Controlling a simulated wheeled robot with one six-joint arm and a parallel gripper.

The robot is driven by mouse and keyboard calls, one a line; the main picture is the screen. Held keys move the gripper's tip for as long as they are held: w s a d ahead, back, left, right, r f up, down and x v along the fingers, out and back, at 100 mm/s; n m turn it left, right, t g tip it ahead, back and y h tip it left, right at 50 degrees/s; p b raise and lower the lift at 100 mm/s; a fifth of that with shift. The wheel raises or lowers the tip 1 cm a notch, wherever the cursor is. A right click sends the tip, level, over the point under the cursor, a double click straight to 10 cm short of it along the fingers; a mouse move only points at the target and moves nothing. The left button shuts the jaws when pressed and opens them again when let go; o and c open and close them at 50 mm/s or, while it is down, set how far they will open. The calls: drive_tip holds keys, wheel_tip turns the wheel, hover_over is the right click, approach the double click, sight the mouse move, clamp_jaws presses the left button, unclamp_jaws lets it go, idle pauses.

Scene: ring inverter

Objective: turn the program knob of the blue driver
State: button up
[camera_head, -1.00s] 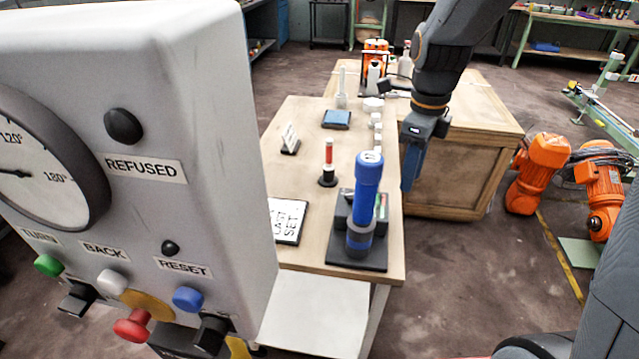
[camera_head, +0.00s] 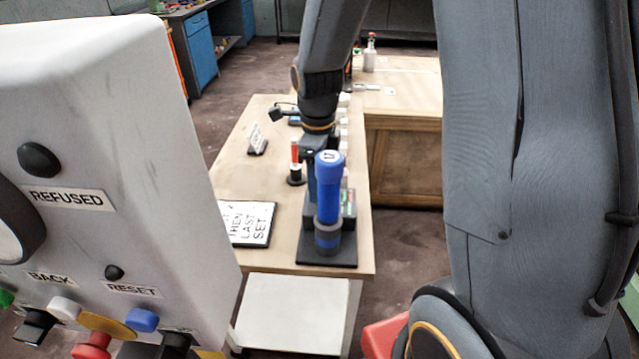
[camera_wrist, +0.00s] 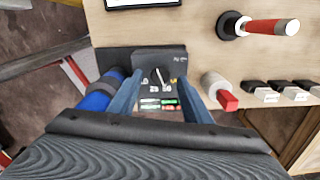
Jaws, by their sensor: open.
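The blue driver (camera_head: 329,190) stands upright on a black base (camera_head: 325,254), marked 17 on top. In the wrist view the blue driver (camera_wrist: 97,98) shows at the left, partly hidden by my left finger. A black box beside it carries the program knob (camera_wrist: 160,76), a dark dial with a pale pointer and numbers around it. My gripper (camera_wrist: 160,84) is open, its two blue fingers on either side of the knob in the picture. Whether they touch it, I cannot tell. In the head view my gripper is mostly hidden behind the driver.
A sign card (camera_head: 248,222) lies left of the driver, and a red-topped post (camera_head: 295,165) stands behind it. Small white-topped blocks (camera_wrist: 285,90) line the bench edge. The grey control panel (camera_head: 100,120) fills the left foreground.

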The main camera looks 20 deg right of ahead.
drive_tip(key=shift+f, duration=0.7)
drive_tip(key=c, duration=1)
drive_tip(key=n+p, duration=0.2)
drive_tip(key=n, duration=0.2)
drive_tip(key=shift+r, duration=0.1)
drive_tip(key=shift+n+p, duration=0.55)
drive_tip(key=shift+n, duration=1.25)
drive_tip(key=shift+a, duration=0.1)
